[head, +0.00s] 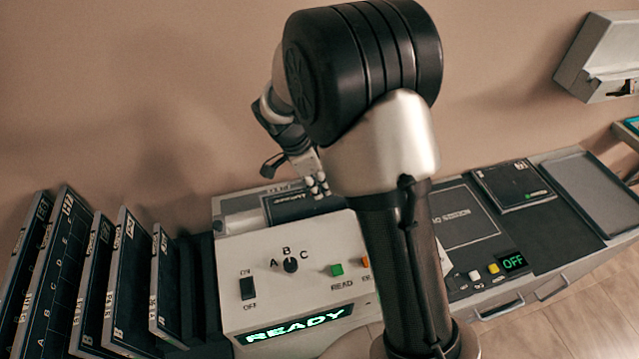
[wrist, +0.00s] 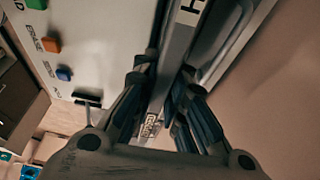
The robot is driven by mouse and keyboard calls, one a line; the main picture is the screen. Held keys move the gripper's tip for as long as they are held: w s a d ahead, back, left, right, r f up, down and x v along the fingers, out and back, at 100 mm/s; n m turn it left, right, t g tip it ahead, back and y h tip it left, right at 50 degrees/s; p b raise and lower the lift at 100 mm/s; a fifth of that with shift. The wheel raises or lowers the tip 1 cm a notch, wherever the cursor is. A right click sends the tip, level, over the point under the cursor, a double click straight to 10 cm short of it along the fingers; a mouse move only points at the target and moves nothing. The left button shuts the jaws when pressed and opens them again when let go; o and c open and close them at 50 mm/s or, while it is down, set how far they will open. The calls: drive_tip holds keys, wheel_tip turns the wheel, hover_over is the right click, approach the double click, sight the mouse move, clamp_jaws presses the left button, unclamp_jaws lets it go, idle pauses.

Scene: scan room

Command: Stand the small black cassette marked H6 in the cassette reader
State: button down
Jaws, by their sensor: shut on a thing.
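The cassette reader (head: 318,245) is a pale box with a lit READY display, a knob and buttons. My gripper (head: 318,186) is over its back edge, partly behind my arm. In the wrist view my gripper (wrist: 166,75) is shut on a narrow cassette (wrist: 180,45) with a grey edge. A letter H shows on that edge; the rest of its mark is cut off. In the head view a dark panel with pale lettering (head: 292,205) rises at the reader's top, by the fingertips. I cannot tell how deep the held cassette sits.
Several black cassettes (head: 128,280) stand in a rack at the left. A pale wall unit (head: 600,60) hangs at upper right.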

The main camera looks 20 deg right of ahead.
drive_tip(key=shift+f+b, duration=0.75)
drive_tip(key=shift+f, duration=0.15)
drive_tip(key=c, duration=1.5)
unclamp_jaws()
drive_tip(key=shift+c, duration=0.2)
drive_tip(key=v, duration=1.2)
wheel_tip(320, 180, up, 6)
drive_tip(key=p, duration=0.4)
